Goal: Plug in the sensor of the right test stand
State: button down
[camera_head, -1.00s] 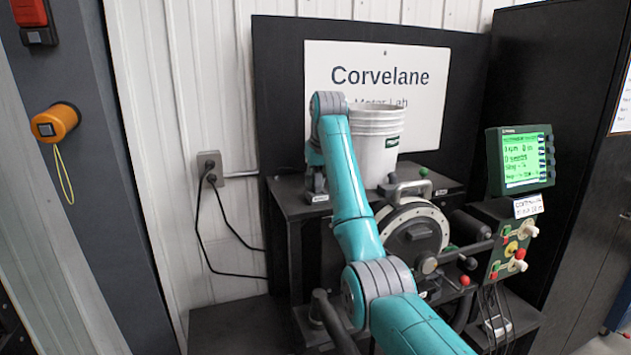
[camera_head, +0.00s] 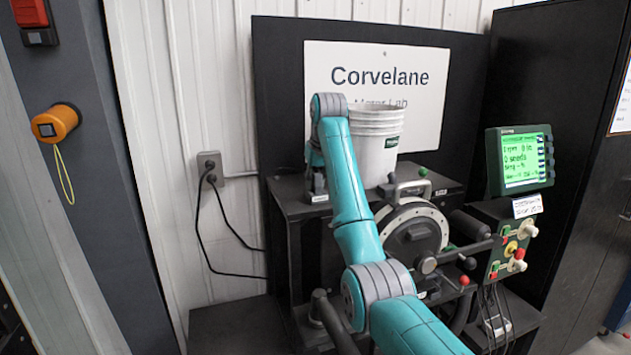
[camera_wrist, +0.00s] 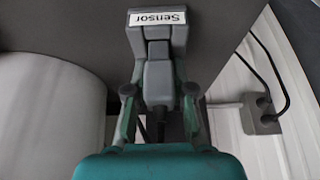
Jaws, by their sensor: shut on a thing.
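My gripper (camera_wrist: 158,92) is shut on a grey plug (camera_wrist: 158,80), with one finger on each side of it. A dark cable runs from the plug back under my wrist. The plug's front end meets a grey socket (camera_wrist: 157,33) with a white label reading "Sensor". The two line up and appear to touch; I cannot tell how deep the plug sits. In the head view the gripper (camera_head: 316,180) is a small dark shape at the left of the black stand's top (camera_head: 292,205), mostly hidden by my teal arm. The plug cannot be made out there.
A white bucket (camera_head: 376,150) stands close beside my gripper; it also shows in the wrist view (camera_wrist: 50,110). A seed meter wheel (camera_head: 413,235), a green-lit display (camera_head: 521,160) and a knob panel (camera_head: 510,250) are to the right. A wall outlet (camera_head: 210,165) with black cords is at the left.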

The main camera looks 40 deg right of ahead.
aim_at(316, 191)
jog(key=shift+s+f, duration=0.2)
jog(key=shift+f, duration=1.3)
jog(key=c, duration=1)
grip_release()
jog(key=shift+o, duration=0.4)
jog(key=shift+w+f, duration=0.1)
jog(key=shift+f, duration=0.05)
jog(key=shift+w+r, duration=0.1)
jog(key=shift+r, duration=0.1)
